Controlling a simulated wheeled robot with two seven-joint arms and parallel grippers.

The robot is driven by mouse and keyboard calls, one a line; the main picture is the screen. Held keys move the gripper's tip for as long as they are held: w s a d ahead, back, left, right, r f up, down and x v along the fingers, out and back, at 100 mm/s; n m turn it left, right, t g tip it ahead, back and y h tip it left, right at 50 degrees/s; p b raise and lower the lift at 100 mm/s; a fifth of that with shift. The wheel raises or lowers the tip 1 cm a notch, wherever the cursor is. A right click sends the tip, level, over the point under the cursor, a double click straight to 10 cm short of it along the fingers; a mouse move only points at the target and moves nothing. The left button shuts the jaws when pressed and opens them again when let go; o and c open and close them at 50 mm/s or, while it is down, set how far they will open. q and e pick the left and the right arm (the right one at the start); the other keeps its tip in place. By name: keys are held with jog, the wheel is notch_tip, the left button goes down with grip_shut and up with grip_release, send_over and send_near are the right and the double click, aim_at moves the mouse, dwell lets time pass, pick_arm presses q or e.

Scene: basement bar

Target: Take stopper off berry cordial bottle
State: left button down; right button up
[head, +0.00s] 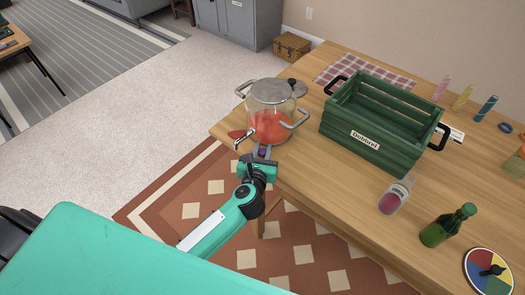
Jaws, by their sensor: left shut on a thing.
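The berry cordial bottle (392,200) is clear, with a pinkish-purple drink inside and a pale label near its top. It stands near the front edge of the wooden table, and no stopper shows clearly at its mouth. My left gripper (262,152) is at the table's left front edge, just in front of the glass pot and well left of the bottle. It is shut on a small purple thing (262,154), which looks like the stopper and is mostly hidden by the fingers. My right gripper is out of view.
A glass pot (271,98) with red contents and a ladle stands close beyond my left gripper. A green crate (370,139) stands behind the bottle. A green bottle (440,231) and a coloured spinner disc (487,273) are to its right. The wooden table (330,185) is bare between gripper and bottle.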

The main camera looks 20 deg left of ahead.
pick_arm(q)
jog(key=shift+f, duration=0.15)
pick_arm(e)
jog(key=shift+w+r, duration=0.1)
pick_arm(q)
jog(key=c, duration=1.2)
grip_release()
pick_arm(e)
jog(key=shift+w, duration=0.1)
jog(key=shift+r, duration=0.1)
pick_arm(q)
jog(key=shift+s+r, duration=0.1)
jog(key=shift+r, duration=0.1)
jog(key=v, duration=1.1)
jog(key=shift+s+b, duration=0.4)
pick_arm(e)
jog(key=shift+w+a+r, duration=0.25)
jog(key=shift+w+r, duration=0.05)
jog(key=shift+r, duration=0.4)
